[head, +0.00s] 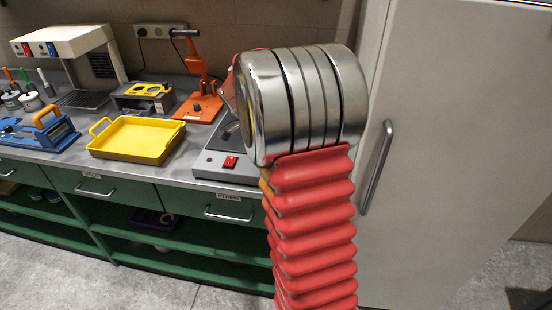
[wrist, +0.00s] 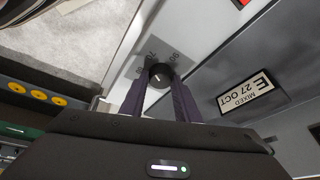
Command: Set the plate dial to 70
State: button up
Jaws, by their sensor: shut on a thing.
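The plate dial (wrist: 158,74) is a small round black knob with a short white mark, on a grey printed scale patch in the wrist view. Printed numbers sit around its far side, small and turned, and I cannot read the setting surely. My gripper (wrist: 158,84) has its two dark purple fingers on either side of the dial, shut on it. In the head view the hot plate (head: 213,163) is a grey box with a red switch (head: 230,162) on its front. My arm hides the rest of it, with the dial and my gripper.
A yellow tray (head: 137,158) stands left of the plate, with an orange stand (head: 199,107) behind. A blue tool (head: 38,132) is further left. A tall pale cabinet (head: 440,150) with a handle stands right. A label reading "MIXED E 27 OCT" (wrist: 247,92) is right of the dial.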

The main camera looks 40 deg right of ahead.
jog(key=shift+w+a, duration=0.1)
dwell(0.3)
jog(key=o, duration=0.8)
jog(key=shift+c, duration=0.2)
jog(key=shift+r, duration=0.1)
jog(key=v, duration=1.3)
jog(key=shift+r, duration=0.25)
jog(key=shift+w, duration=0.1)
